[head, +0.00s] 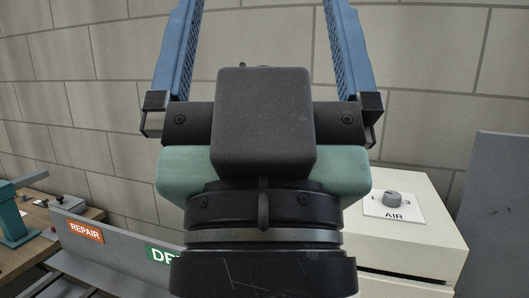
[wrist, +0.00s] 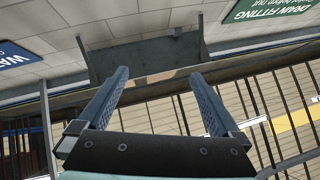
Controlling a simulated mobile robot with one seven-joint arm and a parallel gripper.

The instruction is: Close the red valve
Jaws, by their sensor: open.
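No red valve shows in either view. My gripper (head: 262,8) points up in the head view, in front of the block wall, and its body hides much of the middle. Its two blue fingers stand wide apart with nothing seen between them, and their tips run off the top edge. In the wrist view my gripper (wrist: 159,73) is also open and empty, with the fingers reaching toward a dark grey panel (wrist: 140,58).
The head view shows a cream cabinet (head: 410,232) with an AIR knob (head: 392,198), a grey panel (head: 500,210), a wooden bench (head: 25,215) and a REPAIR sign (head: 86,232). The wrist view shows dark bars (wrist: 258,110), a green sign (wrist: 262,12) and a blue sign (wrist: 15,55).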

